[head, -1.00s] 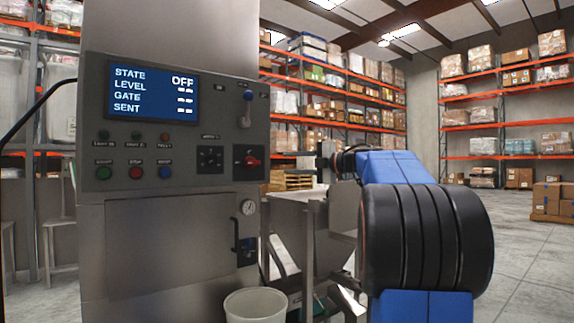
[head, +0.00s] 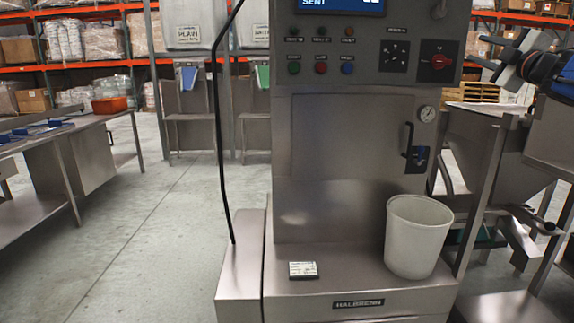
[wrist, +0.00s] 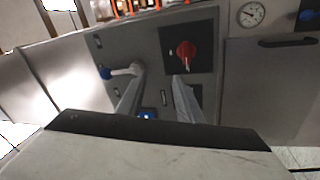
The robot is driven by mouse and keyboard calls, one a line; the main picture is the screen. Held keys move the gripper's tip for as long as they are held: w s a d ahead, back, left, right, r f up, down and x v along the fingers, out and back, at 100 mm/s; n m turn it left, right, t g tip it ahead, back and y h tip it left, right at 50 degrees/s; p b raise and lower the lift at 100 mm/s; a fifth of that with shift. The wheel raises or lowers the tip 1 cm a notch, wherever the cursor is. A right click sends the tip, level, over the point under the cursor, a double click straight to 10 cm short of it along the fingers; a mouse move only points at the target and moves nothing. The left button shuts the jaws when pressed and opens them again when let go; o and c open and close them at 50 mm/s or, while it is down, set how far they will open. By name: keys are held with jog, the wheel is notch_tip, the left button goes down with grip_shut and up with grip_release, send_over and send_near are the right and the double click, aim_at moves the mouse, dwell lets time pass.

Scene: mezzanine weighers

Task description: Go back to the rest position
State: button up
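My gripper (head: 484,52) is at the upper right of the head view, beside the red rotary knob (head: 439,62) on the grey control panel (head: 375,92). In the wrist view my gripper (wrist: 157,82) shows two grey fingers with a gap between them and nothing held. The fingers look apart from both, though the exact distance is hard to tell. Most of my arm lies outside the head view.
A white bucket (head: 417,238) and a small label card (head: 303,270) sit on the machine's base ledge. A steel frame (head: 487,195) stands at right, under my arm. A steel table (head: 57,140) is at left. Open floor (head: 165,235) lies between the table and machine.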

jog(key=s+a+f+m+g+h, duration=0.25)
jog(key=s+f+m, duration=0.25)
jog(key=f, duration=0.4)
jog(key=s+a+f+m+g+h, duration=0.25)
jog(key=s+a+f+m, duration=0.2)
jog(key=f, duration=0.45)
jog(key=s+a+f+m+g+h, duration=0.1)
jog(key=s+a+f+m+g, duration=0.15)
jog(key=s+f+m, duration=0.55)
jog(key=s+a+f+g+y, duration=0.1)
jog(key=s+a+f+g, duration=0.1)
jog(key=s+a+f, duration=0.2)
jog(key=s+a+f+n+g+y, duration=0.1)
jog(key=s+a+f+g+y, duration=0.1)
jog(key=s+a+f, duration=0.3)
jog(key=s+a+f+n+g+y, duration=0.1)
jog(key=s+a+f+g, duration=0.3)
jog(key=s+f, duration=0.6)
notch_tip(320, 180, down, 7)
jog(key=shift+s+a+y, duration=0.2)
jog(key=shift+a+y, duration=0.05)
jog(key=shift+y, duration=0.05)
jog(key=shift+g, duration=0.25)
